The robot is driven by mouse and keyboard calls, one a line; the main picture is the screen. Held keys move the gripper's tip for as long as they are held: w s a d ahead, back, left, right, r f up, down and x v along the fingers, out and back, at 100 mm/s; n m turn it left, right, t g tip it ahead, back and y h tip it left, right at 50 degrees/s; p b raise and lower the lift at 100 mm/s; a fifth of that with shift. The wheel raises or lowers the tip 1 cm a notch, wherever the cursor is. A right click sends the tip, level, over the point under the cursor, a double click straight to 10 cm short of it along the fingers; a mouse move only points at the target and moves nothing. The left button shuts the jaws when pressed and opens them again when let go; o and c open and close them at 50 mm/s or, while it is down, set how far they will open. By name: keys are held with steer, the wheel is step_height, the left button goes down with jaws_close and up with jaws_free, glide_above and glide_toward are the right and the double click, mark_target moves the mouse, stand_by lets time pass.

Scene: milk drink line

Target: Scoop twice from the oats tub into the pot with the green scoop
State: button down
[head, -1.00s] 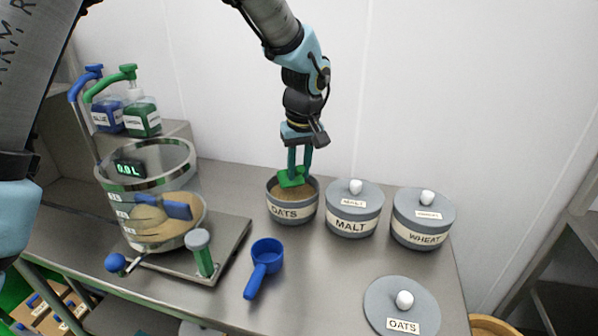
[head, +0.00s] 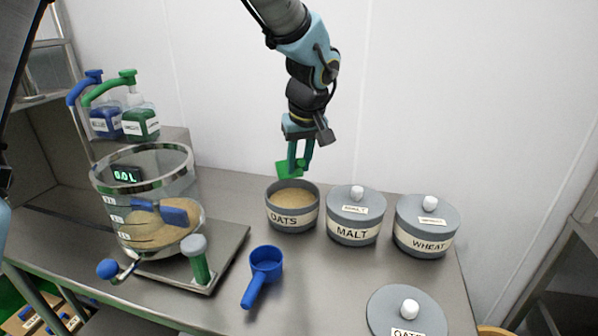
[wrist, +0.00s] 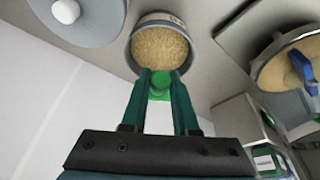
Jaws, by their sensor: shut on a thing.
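My gripper (head: 299,160) is shut on the green scoop (head: 288,170), which is held just above the open oats tub. In the wrist view the two fingers (wrist: 160,84) close on the scoop's green handle (wrist: 159,92); its bowl is hidden there. The oats tub (head: 293,222) is grey, uncovered and holds tan oats; it also shows in the wrist view (wrist: 134,46). I cannot tell whether the scoop holds oats. The clear pot (head: 110,209) stands at left on a metal base, with tan grain and a blue paddle (head: 174,215) inside. Its display reads 0.0 L.
A blue scoop (head: 264,271) lies in front of the oats tub. Lidded malt (head: 353,230) and wheat (head: 424,244) tubs stand to its right. The oats lid (head: 405,318) lies at front right. Blue and green pump bottles (head: 141,124) stand behind the pot.

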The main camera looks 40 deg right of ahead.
steer(key=shift+r+t+h+b, duration=0.75)
steer(key=shift+t+b, duration=0.65)
steer(key=shift+b, duration=3.45)
steer(key=shift+r+t+h+b, duration=0.55)
steer(key=shift+r+t+b, duration=0.65)
steer(key=shift+b, duration=3.6)
steer(key=shift+r+t+b, duration=0.1)
steer(key=shift+t+b, duration=0.2)
